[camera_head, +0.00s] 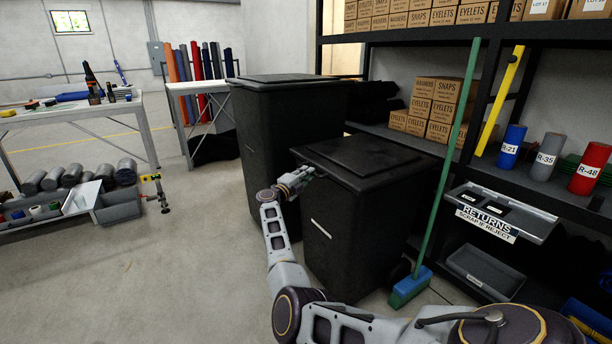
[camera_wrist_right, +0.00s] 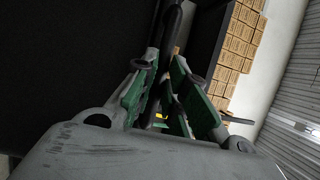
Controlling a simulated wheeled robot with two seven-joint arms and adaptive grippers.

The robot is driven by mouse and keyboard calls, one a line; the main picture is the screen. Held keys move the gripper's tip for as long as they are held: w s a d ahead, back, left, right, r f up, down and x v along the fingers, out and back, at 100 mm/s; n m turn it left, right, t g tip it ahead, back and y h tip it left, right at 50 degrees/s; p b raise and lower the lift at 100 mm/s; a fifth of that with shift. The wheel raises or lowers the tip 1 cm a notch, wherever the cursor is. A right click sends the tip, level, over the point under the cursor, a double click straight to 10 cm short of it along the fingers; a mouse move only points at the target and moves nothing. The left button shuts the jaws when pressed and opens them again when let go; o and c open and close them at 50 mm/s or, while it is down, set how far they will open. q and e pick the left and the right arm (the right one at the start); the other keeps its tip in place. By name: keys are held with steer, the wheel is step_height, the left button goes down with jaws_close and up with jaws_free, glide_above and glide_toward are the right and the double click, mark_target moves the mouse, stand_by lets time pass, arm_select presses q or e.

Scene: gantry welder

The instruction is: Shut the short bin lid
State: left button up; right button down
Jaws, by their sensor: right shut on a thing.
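The short bin (camera_head: 345,230) is a black wheeled bin with a pale label strip on its front. Its black lid (camera_head: 375,160) lies about level over the top; I cannot tell whether a small gap is left under it. My right gripper (camera_head: 304,175) is at the lid's front left edge. In the right wrist view, the green-padded fingers of my right gripper (camera_wrist_right: 168,70) are close together, with a dark bar (camera_wrist_right: 173,22) at their tips that looks like the lid's handle. The fingers partly hide the contact. My left gripper is not in view.
A taller black bin (camera_head: 270,125) with its lid down stands just behind and left. A green broom (camera_head: 440,180) leans to the right, by shelving with a returns tray (camera_head: 500,212) and boxes (camera_head: 432,105). The floor (camera_head: 180,270) at the left front is clear.

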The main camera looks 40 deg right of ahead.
steer(key=shift+s+a+f, duration=0.1)
steer(key=shift+f, duration=0.8)
steer(key=c, duration=1.5)
jaws_free()
steer(key=shift+f, duration=0.1)
steer(key=shift+o, duration=0.2)
steer(key=shift+r, duration=0.25)
steer(key=v, duration=0.7)
steer(key=shift+a, duration=0.2)
steer(key=shift+s+a, duration=0.1)
